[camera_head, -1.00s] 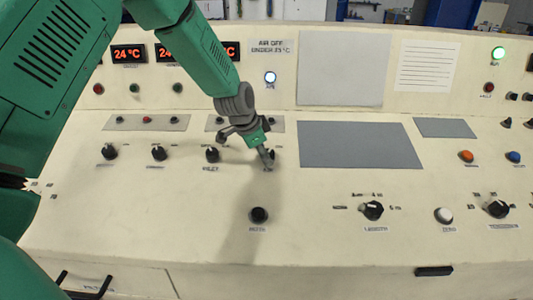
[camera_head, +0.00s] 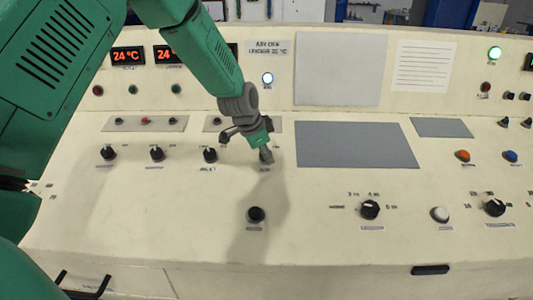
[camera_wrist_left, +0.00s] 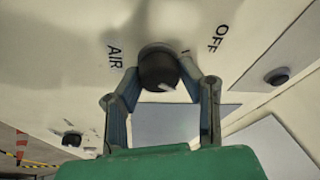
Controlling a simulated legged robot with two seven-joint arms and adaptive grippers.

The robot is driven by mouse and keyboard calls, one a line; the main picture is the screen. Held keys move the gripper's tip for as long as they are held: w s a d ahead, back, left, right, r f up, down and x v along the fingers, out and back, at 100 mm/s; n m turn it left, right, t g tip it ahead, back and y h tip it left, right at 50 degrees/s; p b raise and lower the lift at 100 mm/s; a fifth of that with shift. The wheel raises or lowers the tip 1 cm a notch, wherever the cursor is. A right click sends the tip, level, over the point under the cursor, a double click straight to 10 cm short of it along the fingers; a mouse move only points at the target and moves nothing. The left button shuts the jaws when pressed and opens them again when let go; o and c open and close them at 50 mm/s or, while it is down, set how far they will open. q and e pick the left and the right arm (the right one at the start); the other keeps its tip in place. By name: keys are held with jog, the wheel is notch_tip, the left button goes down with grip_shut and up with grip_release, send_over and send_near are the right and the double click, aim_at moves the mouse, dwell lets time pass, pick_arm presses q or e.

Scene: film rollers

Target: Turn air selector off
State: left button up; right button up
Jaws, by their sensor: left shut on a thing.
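The air selector (camera_wrist_left: 158,66) is a black round knob with a white pointer mark, on the cream panel between the labels AIR and OFF in the left wrist view. Its white mark points toward the lower right of that view. My left gripper (camera_wrist_left: 160,88) has its two fingers on either side of the knob and is shut on it. In the head view my left gripper (camera_head: 266,156) comes down onto the panel and hides the selector. My right gripper is not in view.
Black knobs (camera_head: 210,155) stand in a row to the left of my gripper. A black button (camera_head: 256,214) lies in front of it. A flat grey plate (camera_head: 357,145) lies to the right. The upright back panel (camera_head: 440,65) carries displays and lamps.

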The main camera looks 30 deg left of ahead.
pick_arm(q)
jog(key=shift+s+d+f, duration=0.1)
jog(key=shift+s+f, duration=0.05)
jog(key=shift+f, duration=0.05)
jog(key=shift+a+n+p, duration=0.2)
jog(key=shift+n+p, duration=0.1)
jog(key=shift+n, duration=0.1)
jog(key=n+p, duration=0.1)
jog(key=n, duration=0.1)
jog(key=n+y+p, duration=0.1)
jog(key=n+p, duration=0.1)
jog(key=shift+d+r+n+y, duration=0.1)
jog(key=shift+n+y, duration=0.2)
jog(key=shift+n, duration=0.1)
jog(key=n+y+p, duration=0.1)
jog(key=n+p, duration=0.1)
jog(key=n, duration=0.1)
jog(key=shift+n, duration=0.3)
jog(key=shift+n+y+p, duration=0.5)
jog(key=shift+n+p, duration=0.3)
jog(key=shift+n, duration=0.7)
jog(key=shift+s+f, duration=0.1)
jog(key=shift+f, duration=0.1)
jog(key=o, duration=1.1)
jog(key=shift+r, duration=0.15)
